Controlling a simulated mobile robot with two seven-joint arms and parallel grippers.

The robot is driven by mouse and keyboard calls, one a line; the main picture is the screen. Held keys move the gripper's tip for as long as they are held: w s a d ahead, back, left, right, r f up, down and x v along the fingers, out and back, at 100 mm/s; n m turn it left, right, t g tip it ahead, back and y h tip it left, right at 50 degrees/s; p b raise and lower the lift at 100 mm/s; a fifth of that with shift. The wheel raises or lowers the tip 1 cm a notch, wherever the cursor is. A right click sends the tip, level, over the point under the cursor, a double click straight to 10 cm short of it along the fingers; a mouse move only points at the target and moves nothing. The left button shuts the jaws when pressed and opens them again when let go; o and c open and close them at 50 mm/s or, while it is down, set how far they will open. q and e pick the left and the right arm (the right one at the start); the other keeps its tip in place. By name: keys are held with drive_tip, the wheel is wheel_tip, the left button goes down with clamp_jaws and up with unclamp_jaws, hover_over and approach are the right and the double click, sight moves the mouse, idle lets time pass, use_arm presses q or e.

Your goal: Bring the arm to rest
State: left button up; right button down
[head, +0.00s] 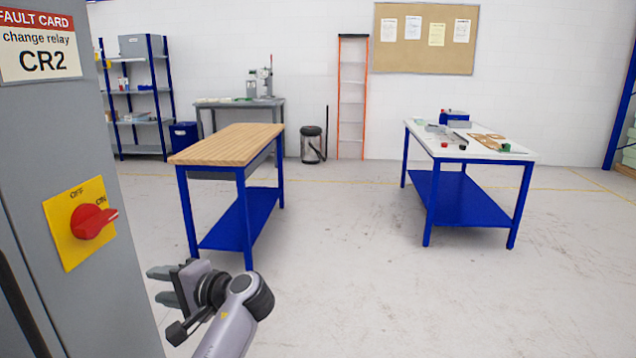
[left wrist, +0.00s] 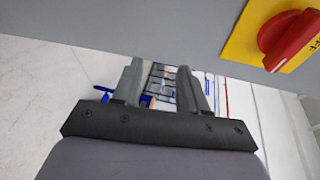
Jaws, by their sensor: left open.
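My left gripper (head: 160,285) is at the lower left of the head view, just right of the grey cabinet's edge. Its fingers point left and are apart with nothing between them. In the left wrist view the two fingers (left wrist: 160,85) also stand apart and empty, below the grey cabinet face. My right gripper is in neither view.
The grey cabinet (head: 140,290) fills the left side, with a red rotary switch (head: 92,221) on a yellow plate and a fault card reading CR2 (head: 40,45). A wooden-top bench (head: 228,145) and a white-top bench (head: 470,150) stand beyond. Floor between them is clear.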

use_arm(q)
drive_tip(key=s+d+f+m+t+h, duration=0.15)
drive_tip(key=s+f+h, duration=0.35)
drive_tip(key=f, duration=0.8)
drive_tip(key=s+d+f+m+t+h, duration=0.15)
drive_tip(key=s+f+h, duration=0.3)
drive_tip(key=f, duration=0.75)
drive_tip(key=s+d+f+n+t+h, duration=0.1)
drive_tip(key=s+d+n+h, duration=0.1)
drive_tip(key=s, duration=0.7)
drive_tip(key=s+d+f+n+t+h, duration=0.1)
drive_tip(key=s+d+n+h, duration=0.2)
drive_tip(key=s, duration=0.7)
drive_tip(key=shift+d+f+h, duration=0.25)
drive_tip(key=shift+f+h, duration=0.15)
drive_tip(key=shift+h, duration=0.75)
